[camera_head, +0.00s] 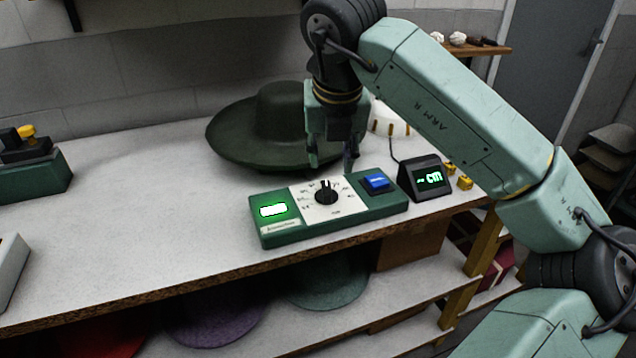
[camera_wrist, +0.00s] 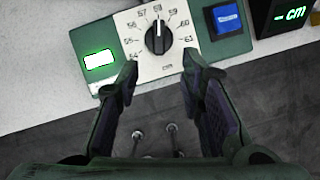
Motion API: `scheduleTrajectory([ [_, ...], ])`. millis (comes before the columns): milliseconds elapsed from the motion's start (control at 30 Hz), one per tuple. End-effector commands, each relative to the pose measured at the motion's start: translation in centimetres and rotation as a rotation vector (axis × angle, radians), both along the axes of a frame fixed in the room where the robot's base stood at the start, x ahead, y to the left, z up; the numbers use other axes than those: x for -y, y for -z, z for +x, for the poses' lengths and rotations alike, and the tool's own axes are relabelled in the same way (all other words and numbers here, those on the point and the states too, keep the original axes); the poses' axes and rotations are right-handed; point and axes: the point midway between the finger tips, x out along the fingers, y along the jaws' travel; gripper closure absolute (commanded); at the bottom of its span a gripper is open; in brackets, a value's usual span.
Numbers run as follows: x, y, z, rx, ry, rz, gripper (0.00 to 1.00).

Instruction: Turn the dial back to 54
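The black dial (camera_head: 326,194) sits on a white number plate (camera_head: 342,208) in the middle of a green control box (camera_head: 290,234). The 54 mark is on the plate's left side. My gripper (camera_head: 338,160) hangs just behind the box in the head view. In the wrist view my gripper (camera_wrist: 160,72) has its fingers wide apart with nothing between them. The dial is beyond the fingertips, untouched.
The box has a lit green display (camera_head: 273,210) and a blue button (camera_head: 376,182). A black "cm" readout (camera_head: 426,178) stands to its right, showing a dash. A dark green hat (camera_head: 240,130) lies behind. The bench (camera_head: 150,215) is clear left of the box.

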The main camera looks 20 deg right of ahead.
Motion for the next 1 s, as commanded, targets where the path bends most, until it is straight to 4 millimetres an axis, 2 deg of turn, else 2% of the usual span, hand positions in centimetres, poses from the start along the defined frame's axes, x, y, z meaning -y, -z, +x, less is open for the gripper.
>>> scheduleTrajectory([
  [167, 0.2, 2.0, 0.8, -0.003, -0.002, 0.002, 0.65],
  [400, 0.6, 6.2, 2.5, -0.003, -0.004, 0.005, 0.65],
  [600, 0.8, 8.8, 3.5, -0.001, -0.005, 0.004, 0.65],
  [767, 0.9, 9.7, 3.9, -0.001, -0.005, 0.003, 0.65],
  [1000, 0.9, 9.8, 3.9, 0.0, -0.005, 0.002, 0.65],
])
